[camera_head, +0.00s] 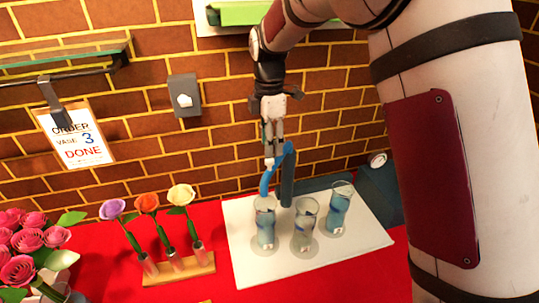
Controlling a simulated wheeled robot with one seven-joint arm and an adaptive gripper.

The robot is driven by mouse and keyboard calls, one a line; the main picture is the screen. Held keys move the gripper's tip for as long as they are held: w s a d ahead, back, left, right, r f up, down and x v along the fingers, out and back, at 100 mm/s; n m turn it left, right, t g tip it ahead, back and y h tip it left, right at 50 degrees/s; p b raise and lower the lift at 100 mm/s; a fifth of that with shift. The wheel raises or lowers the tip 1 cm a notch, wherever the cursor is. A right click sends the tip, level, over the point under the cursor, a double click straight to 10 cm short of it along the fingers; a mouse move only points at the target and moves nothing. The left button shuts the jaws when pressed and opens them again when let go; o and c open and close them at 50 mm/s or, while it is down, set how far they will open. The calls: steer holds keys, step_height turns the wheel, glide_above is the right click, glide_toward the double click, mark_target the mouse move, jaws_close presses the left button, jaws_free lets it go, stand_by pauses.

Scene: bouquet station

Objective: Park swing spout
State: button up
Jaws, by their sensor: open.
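The blue swing spout (268,177) hangs from the top of a dark blue post (287,181) at the back of a white board (254,262). Its lower end is over or just behind the left glass vase (264,225). My gripper (269,159) points down, open, close to the spout's upper arm. I cannot tell whether a finger touches the spout. The middle vase (305,228) and the right vase (340,212) also stand on the board.
A wooden rack (182,274) holds a purple, an orange and a cream flower. Pink roses (28,243) stand at the far left. An order sign (76,137) reads "VASE 3 DONE". A switch box (184,97) is on the brick wall. My arm covers the right side.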

mark_target(270, 160)
steer(key=shift+f+p, duration=0.45)
steer(key=shift+f, duration=2.05)
jaws_close()
